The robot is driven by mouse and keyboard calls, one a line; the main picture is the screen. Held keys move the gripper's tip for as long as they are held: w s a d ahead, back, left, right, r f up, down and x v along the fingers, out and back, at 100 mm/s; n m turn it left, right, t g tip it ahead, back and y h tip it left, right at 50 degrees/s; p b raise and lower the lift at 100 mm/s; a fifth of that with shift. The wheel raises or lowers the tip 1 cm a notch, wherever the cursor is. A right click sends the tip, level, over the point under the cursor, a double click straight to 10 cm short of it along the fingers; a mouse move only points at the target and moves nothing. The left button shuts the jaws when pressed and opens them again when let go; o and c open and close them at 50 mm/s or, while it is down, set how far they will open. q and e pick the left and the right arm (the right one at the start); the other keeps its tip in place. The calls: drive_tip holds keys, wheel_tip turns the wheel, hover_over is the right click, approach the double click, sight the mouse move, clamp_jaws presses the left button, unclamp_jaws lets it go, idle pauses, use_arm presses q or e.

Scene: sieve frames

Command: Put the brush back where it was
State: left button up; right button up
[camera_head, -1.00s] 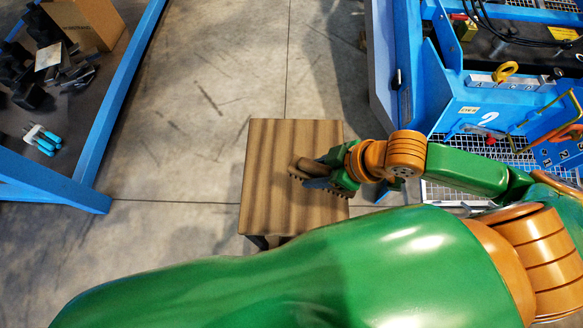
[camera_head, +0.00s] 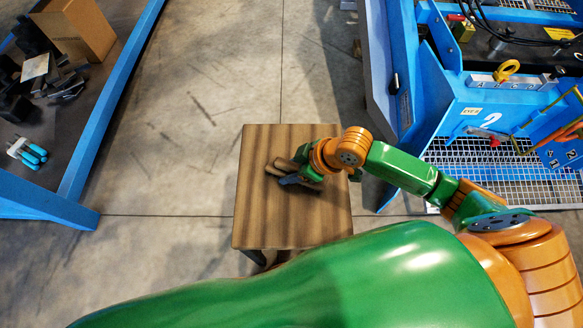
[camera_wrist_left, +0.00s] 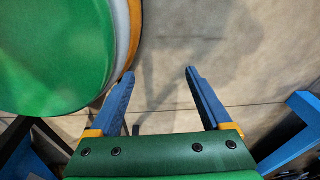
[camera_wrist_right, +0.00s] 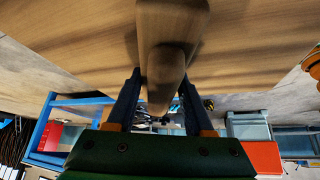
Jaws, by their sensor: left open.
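I cannot tell whether the brush touches the tabletop. My left gripper (camera_wrist_left: 160,72) is open and empty in the left wrist view, above the floor.
A blue-framed bench (camera_head: 110,110) with a cardboard box (camera_head: 75,30) and tools stands at the left. A blue machine frame (camera_head: 470,125) stands at the right. The tabletop is otherwise clear, with open floor behind it.

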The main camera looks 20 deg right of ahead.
sight(297, 166)
drive_tip(key=o, duration=0.4)
use_arm(q)
drive_tip(key=shift+s, duration=0.25)
use_arm(e)
drive_tip(key=shift+o, duration=0.2)
drive_tip(key=shift+r, duration=0.1)
drive_tip(key=p+v, duration=0.2)
drive_tip(key=v, duration=0.3)
drive_tip(key=shift+w+r, duration=0.1)
drive_tip(key=shift+w, duration=0.05)
drive_tip(key=p+v, duration=0.2)
drive_tip(key=v, duration=0.5)
use_arm(q)
drive_tip(key=shift+g+h, duration=0.3)
drive_tip(key=shift+g, duration=0.1)
drive_tip(key=d+r, duration=0.1)
drive_tip(key=s+r, duration=0.1)
drive_tip(key=s+d+r, duration=0.1)
drive_tip(key=r, duration=0.1)
drive_tip(key=shift+s+d, duration=0.25)
drive_tip(key=shift+d, duration=0.05)
drive_tip(key=shift+a, duration=0.2)
